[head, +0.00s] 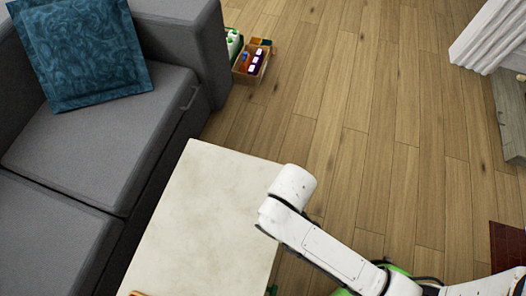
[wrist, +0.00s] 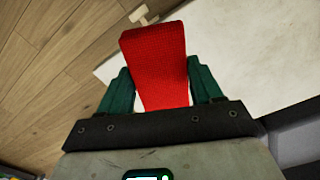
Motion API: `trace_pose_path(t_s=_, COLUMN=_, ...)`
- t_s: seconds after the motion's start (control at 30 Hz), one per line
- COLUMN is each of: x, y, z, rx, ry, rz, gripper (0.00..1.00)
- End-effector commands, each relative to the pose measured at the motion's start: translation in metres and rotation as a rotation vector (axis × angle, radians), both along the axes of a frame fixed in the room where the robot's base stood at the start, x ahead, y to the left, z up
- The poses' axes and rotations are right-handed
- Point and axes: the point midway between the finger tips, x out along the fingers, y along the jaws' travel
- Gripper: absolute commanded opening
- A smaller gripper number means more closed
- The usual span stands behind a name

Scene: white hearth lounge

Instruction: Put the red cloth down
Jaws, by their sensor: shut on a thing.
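The red cloth (wrist: 156,62) is a folded red block of fabric in the wrist view, held between the two dark green fingers. My gripper (wrist: 160,85) is shut on it. A pale tabletop (wrist: 245,50) shows behind and to the right of the cloth, with wood floor to the left. I cannot tell how high the cloth is above the table. In the head view my white arm reaches over the right side of the pale table (head: 205,215); the gripper and cloth are hidden there.
A grey sofa (head: 110,125) with a blue cushion (head: 82,50) stands along the left of the table. A wooden box (head: 252,62) with small items is on the floor beyond. Most of the visible tabletop is bare. Open wood floor (head: 350,100) lies right of the table.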

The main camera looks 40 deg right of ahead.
Motion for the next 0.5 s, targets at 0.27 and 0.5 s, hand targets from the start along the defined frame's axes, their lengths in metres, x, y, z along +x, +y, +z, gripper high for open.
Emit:
trace_pose_path(t_s=0.27, x=0.028, y=-0.007, z=-0.015, rx=-0.001, ry=-0.003, rz=0.001, gripper=0.27)
trace_pose_path(t_s=0.5, x=0.081, y=-0.020, z=-0.039, rx=0.000, ry=-0.004, rz=0.001, gripper=0.27)
